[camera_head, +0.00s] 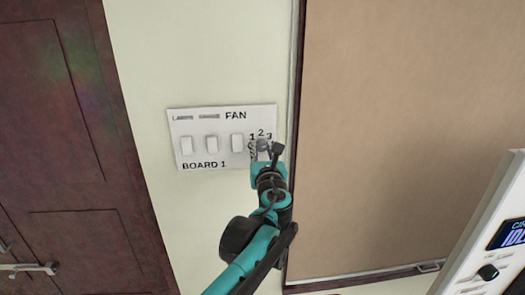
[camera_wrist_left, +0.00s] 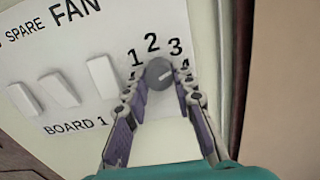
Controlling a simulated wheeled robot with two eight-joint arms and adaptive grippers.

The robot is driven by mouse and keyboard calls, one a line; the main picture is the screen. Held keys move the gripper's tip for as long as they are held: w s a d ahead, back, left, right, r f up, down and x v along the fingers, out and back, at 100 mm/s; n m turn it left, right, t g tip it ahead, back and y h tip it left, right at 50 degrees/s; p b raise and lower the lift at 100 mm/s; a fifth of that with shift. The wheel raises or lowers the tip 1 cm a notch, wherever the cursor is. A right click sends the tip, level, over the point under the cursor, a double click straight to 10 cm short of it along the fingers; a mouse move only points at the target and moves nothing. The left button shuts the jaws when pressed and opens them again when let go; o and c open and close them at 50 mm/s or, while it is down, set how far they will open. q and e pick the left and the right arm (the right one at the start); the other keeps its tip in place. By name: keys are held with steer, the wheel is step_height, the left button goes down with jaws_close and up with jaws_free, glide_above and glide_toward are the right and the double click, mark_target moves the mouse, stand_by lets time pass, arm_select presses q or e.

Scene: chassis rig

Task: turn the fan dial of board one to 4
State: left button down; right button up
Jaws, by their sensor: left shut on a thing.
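Board one (camera_head: 205,160) is a white wall panel marked BOARD 1 and FAN; it also shows in the left wrist view (camera_wrist_left: 85,112). Its round grey fan dial (camera_wrist_left: 158,74) sits under the numbers 1, 2 and 3, with part of another numeral below the 3. The dial's pale mark points right and slightly up, toward that partly hidden numeral. My left gripper (camera_wrist_left: 160,90) is shut on the dial, one finger on each side. In the head view the left gripper (camera_head: 265,158) covers much of the dial. My right gripper is not in view.
White rocker switches (camera_head: 212,145) stand in a row left of the dial. A dark wooden door (camera_head: 65,150) is at the left. A framed tan board (camera_head: 400,130) is close to the right of the panel. A white device with a display (camera_head: 490,245) is at the lower right.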

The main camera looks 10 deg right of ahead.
arm_select(q)
steer(key=m, duration=0.5)
steer(key=shift+f+m, duration=0.1)
steer(key=shift+m, duration=0.3)
stand_by(0.4)
steer(key=c, duration=1.3)
jaws_free()
steer(key=shift+o, duration=0.2)
steer(key=s, duration=1.2)
